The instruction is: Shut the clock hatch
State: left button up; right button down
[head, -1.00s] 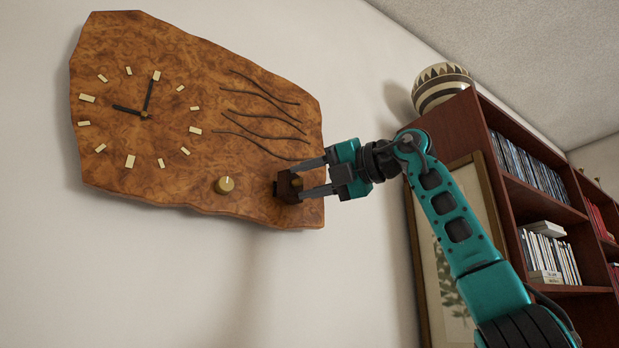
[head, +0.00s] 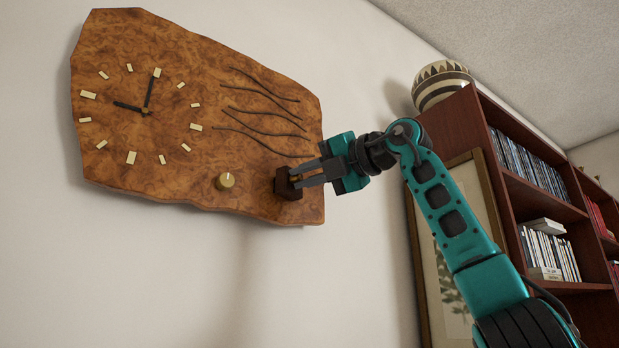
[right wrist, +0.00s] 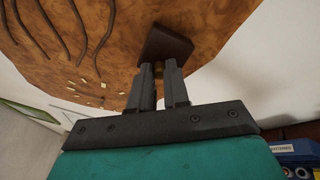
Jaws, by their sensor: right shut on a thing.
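The wooden clock (head: 140,180) hangs on the wall, with a gold-marked dial at its left. A small dark brown block (head: 287,184), seemingly the clock hatch, sits at the clock's lower right edge. It also shows in the right wrist view (right wrist: 170,43). My right gripper (head: 297,177) is shut on a small brass knob (right wrist: 157,71) in front of this block. The fingers hide most of the knob. I cannot tell how far the hatch stands open. My left gripper is not in view.
A round brass dial knob (head: 225,181) sits on the clock face, left of the block. A framed picture (head: 450,285) and a bookcase (head: 447,125) with a striped pot (head: 441,88) stand at the right. The wall below the clock is bare.

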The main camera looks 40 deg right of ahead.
jog(key=m+h, duration=0.1)
jog(key=a+h+b, duration=0.1)
jog(key=h, duration=0.1)
jog(key=shift+w+a+f+m+t, duration=0.15)
jog(key=shift+w+a+m+t, duration=0.15)
jog(key=shift+m, duration=0.1)
jog(key=h, duration=0.1)
jog(key=m+h, duration=0.2)
jog(key=shift+w+a, duration=0.3)
jog(key=shift+a, duration=0.1)
jog(key=c, duration=1.1)
grip_release()
jog(key=shift+s+b, duration=0.35)
jog(key=s+a+b, duration=0.1)
jog(key=s+b, duration=0.1)
jog(key=s, duration=1)
jog(key=shift+a+b, duration=0.2)
jog(key=shift+b, duration=0.15)
